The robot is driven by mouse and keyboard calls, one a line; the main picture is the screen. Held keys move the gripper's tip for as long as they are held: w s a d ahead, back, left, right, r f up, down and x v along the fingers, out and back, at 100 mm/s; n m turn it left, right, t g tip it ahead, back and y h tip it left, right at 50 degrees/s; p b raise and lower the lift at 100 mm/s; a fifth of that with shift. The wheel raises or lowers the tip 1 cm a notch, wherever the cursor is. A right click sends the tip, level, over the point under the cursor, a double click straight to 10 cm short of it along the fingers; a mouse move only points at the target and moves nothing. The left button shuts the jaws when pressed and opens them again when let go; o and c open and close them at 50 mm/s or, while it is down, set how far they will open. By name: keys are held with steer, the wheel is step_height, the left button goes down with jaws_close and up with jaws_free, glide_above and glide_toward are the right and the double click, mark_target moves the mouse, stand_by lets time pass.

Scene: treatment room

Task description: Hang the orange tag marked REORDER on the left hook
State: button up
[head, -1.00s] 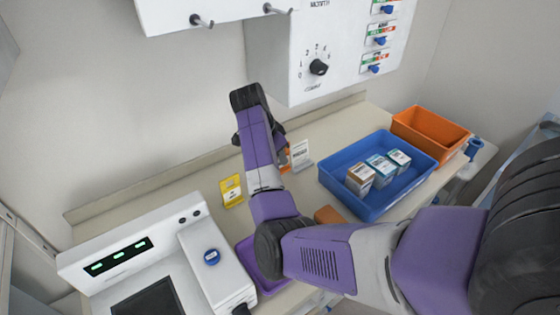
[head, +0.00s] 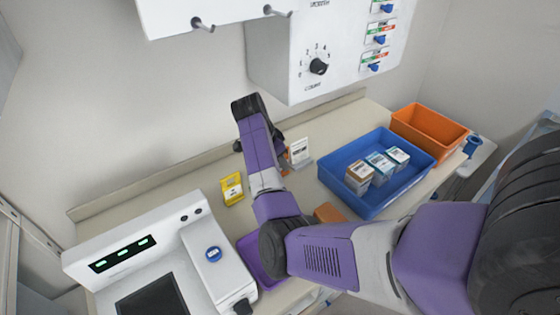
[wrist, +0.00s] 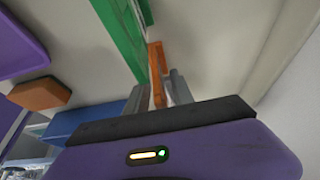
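An orange piece (wrist: 156,62), seen nearly edge-on in the wrist view, stands between the two fingers of my gripper (wrist: 160,88) and reaches past their tips. It looks like the orange tag; its marking cannot be read. The fingers are close to it on both sides, and I cannot tell whether they touch it. In the head view only a sliver of orange (head: 287,155) shows beside my arm, which hides the gripper. The two hooks are on the white wall panel; the left hook (head: 203,24) is bare, above and left of my arm.
A yellow tag (head: 232,189) and a white tag (head: 300,151) stand on the counter. A green panel (wrist: 122,30) is close beside the fingers. A blue tray (head: 352,205) with boxes, an orange bin (head: 430,130) and a white device (head: 130,240) occupy the counter.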

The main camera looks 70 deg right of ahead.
steer(key=shift+w+a+r+b, duration=0.1)
steer(key=shift+w+r+b, duration=0.05)
steer(key=shift+r+b, duration=0.2)
steer(key=b+v, duration=0.1)
steer(key=v, duration=0.6)
steer(key=shift+b, duration=0.35)
steer(key=shift+a+r, duration=0.1)
steer(key=shift+a, duration=0.05)
